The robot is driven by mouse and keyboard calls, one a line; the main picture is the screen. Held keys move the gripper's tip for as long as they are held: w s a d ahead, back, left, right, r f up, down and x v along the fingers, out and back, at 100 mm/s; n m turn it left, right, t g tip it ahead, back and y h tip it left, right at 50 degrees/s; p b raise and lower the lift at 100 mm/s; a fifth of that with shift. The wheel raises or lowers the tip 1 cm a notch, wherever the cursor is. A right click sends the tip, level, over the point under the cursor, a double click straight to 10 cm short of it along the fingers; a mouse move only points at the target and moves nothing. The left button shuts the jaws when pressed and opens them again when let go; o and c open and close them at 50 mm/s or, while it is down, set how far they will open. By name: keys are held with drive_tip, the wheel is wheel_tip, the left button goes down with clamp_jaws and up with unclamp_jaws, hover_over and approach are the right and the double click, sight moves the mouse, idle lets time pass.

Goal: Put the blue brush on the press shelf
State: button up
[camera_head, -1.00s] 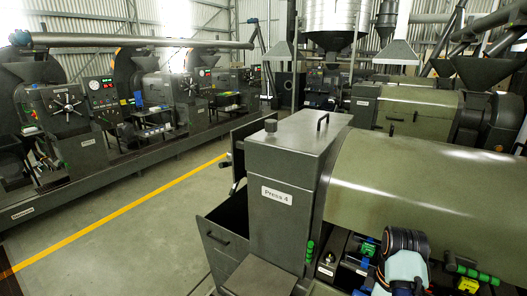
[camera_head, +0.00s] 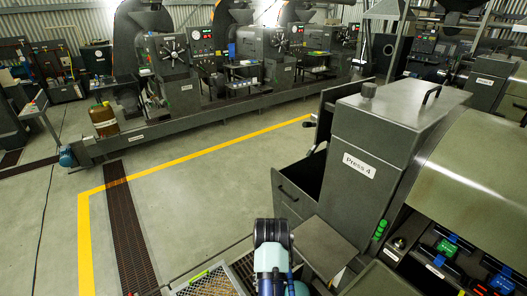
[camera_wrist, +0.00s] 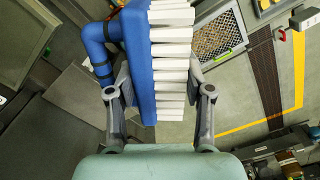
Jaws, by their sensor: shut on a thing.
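The blue brush (camera_wrist: 139,62) fills the top middle of the wrist view. It has a blue block, a curved blue handle on its left and rows of white bristles facing right. My gripper (camera_wrist: 157,85) is shut on the brush, with one finger on each side. In the head view my arm's wrist shows at the bottom centre, in front of Press 4 (camera_head: 375,165); the gripper and brush are not clear there. I cannot tell which surface is the press shelf.
A dark ledge with green and blue items (camera_head: 447,248) lies beside Press 4 at the lower right. A mesh tray (camera_head: 212,284) lies at the bottom, left of my arm. An open dark bin (camera_head: 296,190) stands against the press.

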drive_tip(key=shift+s+a+f, duration=0.1)
drive_tip(key=shift+a+f, duration=0.05)
drive_tip(key=shift+a, duration=0.85)
drive_tip(key=shift+a+r+p, duration=0.1)
drive_tip(key=shift+r+p, duration=0.65)
wheel_tip(320, 180, up, 12)
drive_tip(key=p, duration=1.1)
drive_tip(key=shift+f, duration=0.2)
